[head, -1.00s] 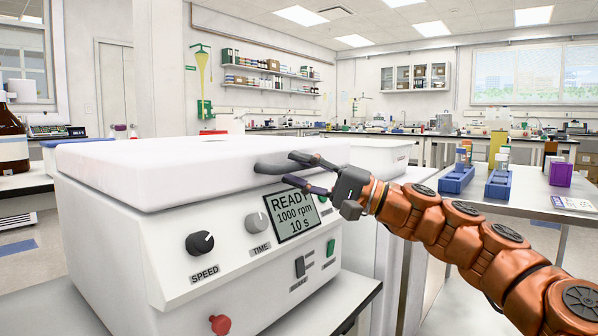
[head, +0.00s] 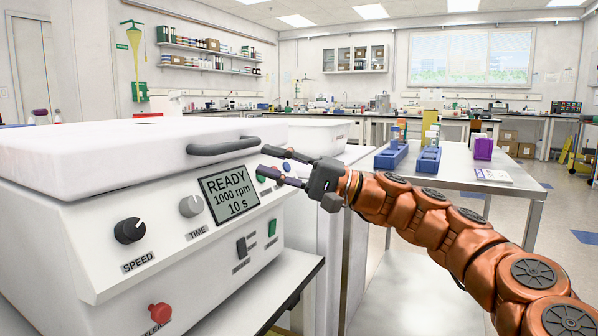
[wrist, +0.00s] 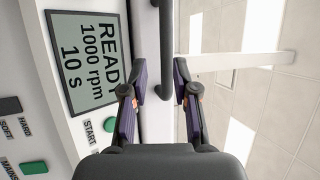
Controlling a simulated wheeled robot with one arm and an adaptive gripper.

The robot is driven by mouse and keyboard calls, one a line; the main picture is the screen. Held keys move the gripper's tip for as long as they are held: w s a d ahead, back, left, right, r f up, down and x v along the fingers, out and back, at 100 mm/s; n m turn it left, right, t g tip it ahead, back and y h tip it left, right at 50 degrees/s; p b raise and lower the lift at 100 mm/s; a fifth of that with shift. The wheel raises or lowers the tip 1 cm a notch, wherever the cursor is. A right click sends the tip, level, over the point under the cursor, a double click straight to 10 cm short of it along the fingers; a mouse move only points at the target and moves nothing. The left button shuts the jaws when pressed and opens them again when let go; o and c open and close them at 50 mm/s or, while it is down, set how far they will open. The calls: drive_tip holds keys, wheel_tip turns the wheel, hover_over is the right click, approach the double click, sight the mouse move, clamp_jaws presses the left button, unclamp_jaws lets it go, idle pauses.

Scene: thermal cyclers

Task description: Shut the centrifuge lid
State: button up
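The white centrifuge (head: 90,235) fills the left of the head view. Its thick white lid (head: 95,150) lies level on the body and looks shut. A grey bar handle (head: 223,147) sits on the lid's front edge. The handle also shows as a dark bar (wrist: 164,50) ahead of the fingers in the wrist view. My gripper (head: 266,161) is open and empty, with its fingertips just right of the handle's right end and apart from it.
The centrifuge front has a display (head: 229,193) reading READY, a speed knob (head: 130,230) and a red knob (head: 160,313). A metal table (head: 455,180) with blue racks (head: 391,156) stands to the right. Open floor (head: 575,200) lies at the far right.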

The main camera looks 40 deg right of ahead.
sight(225, 148)
drive_tip(key=shift+v, duration=2.4)
drive_tip(key=a+r+n+g+p, duration=0.1)
drive_tip(key=a+p, duration=0.2)
drive_tip(key=a, duration=0.1)
drive_tip(key=a+r+n+g+p, duration=0.1)
drive_tip(key=a+r+g+p, duration=0.1)
drive_tip(key=a, duration=0.3)
drive_tip(key=a+r+n+g+p, duration=0.1)
drive_tip(key=a+r+g+p, duration=0.1)
drive_tip(key=a+p, duration=0.2)
drive_tip(key=shift+s+a+r+h, duration=0.2)
drive_tip(key=shift+s+a+h, duration=0.1)
drive_tip(key=shift+a, duration=0.1)
drive_tip(key=s+a+f+n+g+h+p, duration=0.1)
drive_tip(key=s+a+n+g+h+p, duration=0.1)
drive_tip(key=s+a+g+h+p, duration=0.45)
drive_tip(key=s+a+n+g+h+p, duration=0.1)
drive_tip(key=s+a+p, duration=0.3)
drive_tip(key=a+p, duration=0.65)
drive_tip(key=s+d+r+g+h+p, duration=0.2)
drive_tip(key=s+d+h+p, duration=0.6)
drive_tip(key=s+d+p, duration=0.5)
drive_tip(key=g+p, duration=0.1)
drive_tip(key=p, duration=0.5)
drive_tip(key=shift+s+d+p, duration=0.25)
drive_tip(key=shift+p, duration=0.1)
